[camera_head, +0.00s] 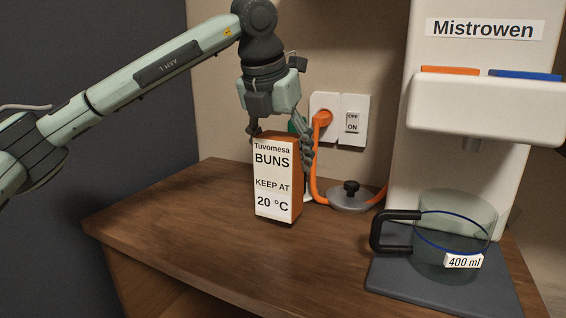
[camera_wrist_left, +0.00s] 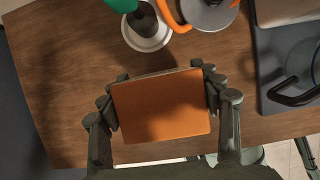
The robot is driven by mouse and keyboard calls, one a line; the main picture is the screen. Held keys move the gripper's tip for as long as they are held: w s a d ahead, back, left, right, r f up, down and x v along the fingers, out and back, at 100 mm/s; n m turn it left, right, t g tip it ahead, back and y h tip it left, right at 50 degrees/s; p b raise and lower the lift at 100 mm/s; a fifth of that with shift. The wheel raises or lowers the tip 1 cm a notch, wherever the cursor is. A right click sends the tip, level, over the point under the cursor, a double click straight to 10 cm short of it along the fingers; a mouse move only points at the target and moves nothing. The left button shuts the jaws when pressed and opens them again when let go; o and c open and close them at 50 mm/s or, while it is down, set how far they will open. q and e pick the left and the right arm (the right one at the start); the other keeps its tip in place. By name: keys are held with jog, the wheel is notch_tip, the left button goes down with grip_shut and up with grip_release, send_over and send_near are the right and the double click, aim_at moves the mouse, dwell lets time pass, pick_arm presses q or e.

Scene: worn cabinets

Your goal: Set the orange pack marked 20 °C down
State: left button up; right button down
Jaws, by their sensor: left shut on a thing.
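The orange pack (camera_head: 274,182) stands upright in the head view, with a white label reading Tuvomesa BUNS, KEEP AT 20 °C. My left gripper (camera_head: 280,134) comes down from above and is shut on its upper part. In the left wrist view the pack's plain orange top (camera_wrist_left: 162,106) sits between the two fingers of my left gripper (camera_wrist_left: 163,96). The pack is over the wooden counter (camera_head: 190,220), its base low. I cannot tell whether the base touches the wood. My right gripper is in neither view.
Behind the pack are a green-topped item on a white base (camera_wrist_left: 147,35) and a grey lidded disc (camera_head: 350,196) with an orange cord. A glass jug (camera_head: 455,225) stands on a dark mat (camera_head: 400,285) under the white Mistrowen dispenser (camera_head: 480,110). The counter left of the pack is clear.

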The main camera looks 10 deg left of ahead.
pick_arm(q)
jog(key=shift+f, duration=1)
jog(key=o, duration=1.4)
jog(key=shift+f, duration=0.1)
